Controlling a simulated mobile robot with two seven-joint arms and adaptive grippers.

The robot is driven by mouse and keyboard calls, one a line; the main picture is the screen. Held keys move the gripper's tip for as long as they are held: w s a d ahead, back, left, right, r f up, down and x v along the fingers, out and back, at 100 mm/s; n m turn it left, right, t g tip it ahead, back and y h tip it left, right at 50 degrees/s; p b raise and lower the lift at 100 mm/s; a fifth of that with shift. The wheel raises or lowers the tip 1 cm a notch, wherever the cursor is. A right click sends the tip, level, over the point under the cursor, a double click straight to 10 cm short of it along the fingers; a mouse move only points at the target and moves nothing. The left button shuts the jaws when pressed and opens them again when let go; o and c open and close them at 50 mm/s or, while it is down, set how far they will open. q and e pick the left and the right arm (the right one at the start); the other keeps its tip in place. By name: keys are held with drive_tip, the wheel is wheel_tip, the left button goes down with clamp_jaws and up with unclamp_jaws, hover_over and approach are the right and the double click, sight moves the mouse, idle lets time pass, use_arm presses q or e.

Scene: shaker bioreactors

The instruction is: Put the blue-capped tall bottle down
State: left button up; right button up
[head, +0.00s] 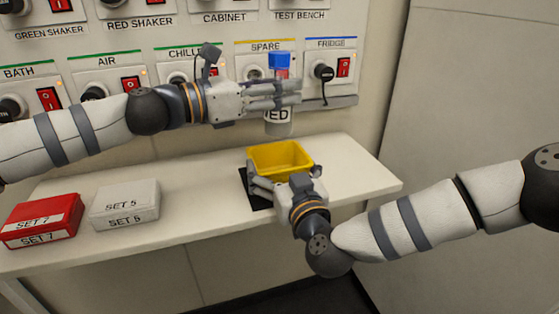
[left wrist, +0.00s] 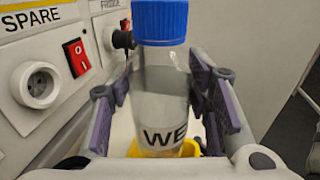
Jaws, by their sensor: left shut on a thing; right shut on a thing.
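The blue-capped tall bottle (head: 278,127) is upright, with a label partly reading "ED" in the head view. My left gripper (head: 279,95) is shut around its body and holds it above the shelf. In the left wrist view the bottle (left wrist: 160,95) stands between the two finger pads, with "WE" on its label. The bottle hangs above and behind the bin in the head view. Its base looks clear of the shelf.
The white shelf (head: 180,225) carries a red "SET 7" box (head: 42,222) and a grey "SET 5" box (head: 124,205) at left. A black mat (head: 252,190) lies beside the bin. The wall panel with sockets, plugs and red switches (head: 343,67) is close behind the bottle. The shelf's right end is clear.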

use_arm(q)
drive_tip(key=shift+h, duration=0.3)
wheel_tip(320, 180, down, 11)
drive_tip(key=shift+f, duration=0.1)
drive_tip(key=shift+f, duration=0.15)
drive_tip(key=o, duration=1.3)
drive_tip(key=shift+o, duration=0.2)
drive_tip(key=shift+s+a, duration=0.15)
drive_tip(key=shift+a, duration=0.2)
drive_tip(key=v, duration=1.1)
drive_tip(key=shift+a+r, duration=0.25)
drive_tip(key=shift+r, duration=0.05)
